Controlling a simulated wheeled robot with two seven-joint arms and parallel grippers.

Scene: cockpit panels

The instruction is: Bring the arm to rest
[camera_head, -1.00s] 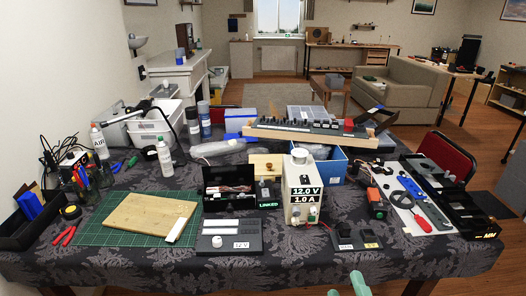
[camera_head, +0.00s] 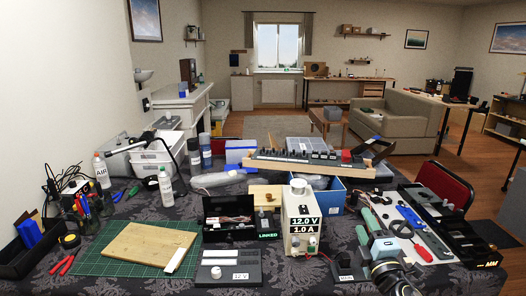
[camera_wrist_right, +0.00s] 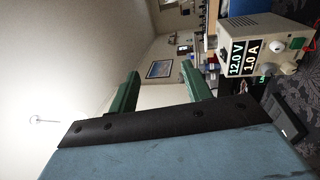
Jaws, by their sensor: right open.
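My right gripper (camera_head: 372,216) is raised over the front right of the table (camera_head: 100,205) in the head view, its green fingers pointing away from me. It is open, and the right wrist view shows its two green fingers (camera_wrist_right: 160,88) apart with nothing between them. It is just right of the power supply (camera_head: 301,222) that reads 12.0 V and 1.0 A, which also shows in the right wrist view (camera_wrist_right: 245,45). My right arm hides part of the table's front right. My left gripper is not in view.
The table is crowded. A black case (camera_head: 230,216), a cutting mat (camera_head: 93,262) with a wooden board (camera_head: 150,243), and a 12 V box (camera_head: 228,268) lie to the left. A white panel with tools (camera_head: 432,240) lies to the right. A red chair (camera_head: 447,187) stands behind it.

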